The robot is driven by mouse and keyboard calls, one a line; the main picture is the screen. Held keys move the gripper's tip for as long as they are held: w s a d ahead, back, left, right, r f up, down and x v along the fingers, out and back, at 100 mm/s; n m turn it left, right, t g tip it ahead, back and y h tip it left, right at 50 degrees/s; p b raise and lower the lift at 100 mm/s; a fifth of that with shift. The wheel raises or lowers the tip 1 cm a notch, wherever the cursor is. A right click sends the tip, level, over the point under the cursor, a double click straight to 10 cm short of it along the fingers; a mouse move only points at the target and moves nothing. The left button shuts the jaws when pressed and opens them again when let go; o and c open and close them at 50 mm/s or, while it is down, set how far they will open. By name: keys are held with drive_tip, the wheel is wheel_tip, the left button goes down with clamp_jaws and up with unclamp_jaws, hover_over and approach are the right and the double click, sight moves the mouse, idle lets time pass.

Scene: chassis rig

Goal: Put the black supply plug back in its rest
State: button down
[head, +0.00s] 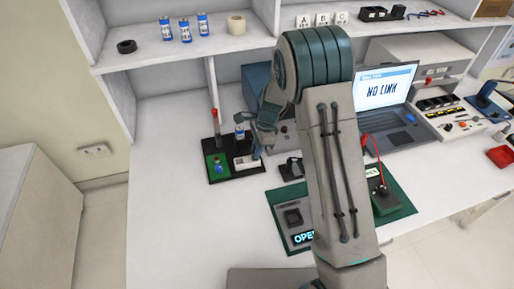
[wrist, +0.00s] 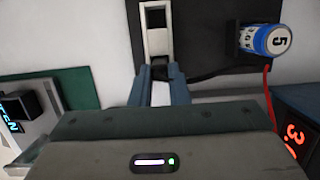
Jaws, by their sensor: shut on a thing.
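My gripper (wrist: 159,80) is shut on the black supply plug (wrist: 160,72), of which only a small dark part shows between the fingertips. A black cable (wrist: 205,75) runs right from beside the fingers. A white frame-like holder (wrist: 146,42), which looks like the rest, lies just beyond the fingertips on a dark base. I cannot tell whether the plug touches it or is inside it. In the head view my gripper (head: 258,145) is above and beside the white holder (head: 246,162); the plug is hidden there.
A blue cell marked 5 (wrist: 266,40) stands close right of the holder. A red-digit unit (wrist: 295,130) and red lead are at lower right. In the head view, a device reading OPEN (head: 302,238) sits on a green mat (head: 278,197). The table's left front is clear.

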drive_tip(key=shift+f, duration=0.3)
drive_tip(key=c, duration=1.3)
unclamp_jaws()
drive_tip(key=s+v, duration=0.1)
drive_tip(key=v, duration=1.2)
drive_tip(key=shift+w+r+b, duration=0.4)
drive_tip(key=shift+w+r, duration=0.05)
drive_tip(key=shift+w, duration=0.05)
drive_tip(key=shift+d, duration=0.2)
